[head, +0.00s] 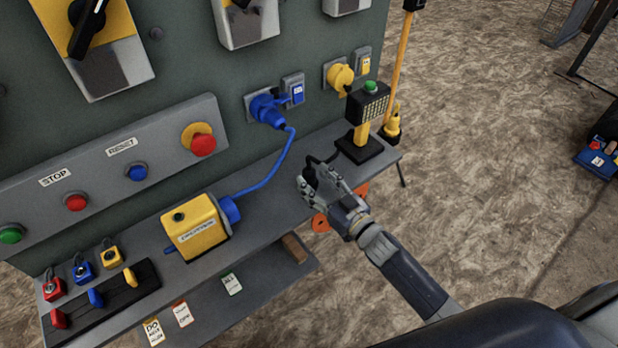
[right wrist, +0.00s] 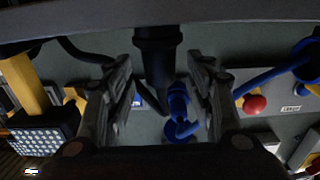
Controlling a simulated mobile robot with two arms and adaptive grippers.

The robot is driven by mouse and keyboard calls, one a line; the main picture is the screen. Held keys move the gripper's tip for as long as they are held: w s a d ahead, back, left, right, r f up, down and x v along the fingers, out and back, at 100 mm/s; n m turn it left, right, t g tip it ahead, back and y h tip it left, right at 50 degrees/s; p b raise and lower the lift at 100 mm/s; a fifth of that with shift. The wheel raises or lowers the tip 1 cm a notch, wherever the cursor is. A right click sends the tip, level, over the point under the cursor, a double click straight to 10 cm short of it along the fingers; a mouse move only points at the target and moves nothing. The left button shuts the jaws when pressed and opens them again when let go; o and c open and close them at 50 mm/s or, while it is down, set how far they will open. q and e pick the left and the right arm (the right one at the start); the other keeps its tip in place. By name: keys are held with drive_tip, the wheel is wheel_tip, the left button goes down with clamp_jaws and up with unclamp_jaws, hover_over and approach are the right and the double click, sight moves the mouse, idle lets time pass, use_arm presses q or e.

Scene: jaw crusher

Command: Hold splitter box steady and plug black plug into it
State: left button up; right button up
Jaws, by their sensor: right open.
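The yellow splitter box (head: 197,230) sits on the grey shelf, with a blue connector (head: 230,210) on its right side and a blue cable running up to a blue wall plug (head: 268,110). My right gripper (head: 311,188) is open at the shelf's front edge, right of the box and apart from it. In the right wrist view the black plug (right wrist: 157,60) stands between the open fingers of my right gripper (right wrist: 160,98); contact is unclear. In the head view the gripper mostly hides the plug. My left gripper is not in view.
A stand with a green button (head: 370,88) is on the shelf behind my right gripper. A yellow plug (head: 340,77) sits in the wall panel. The red emergency button (head: 203,145) is above the box. Padlocks (head: 83,270) lie at lower left. The shelf is clear between box and gripper.

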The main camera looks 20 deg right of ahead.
sight(313, 177)
drive_tip(key=x, duration=0.3)
drive_tip(key=shift+w+a, duration=0.1)
drive_tip(key=shift+w, duration=0.1)
clamp_jaws()
drive_tip(key=shift+r, duration=0.1)
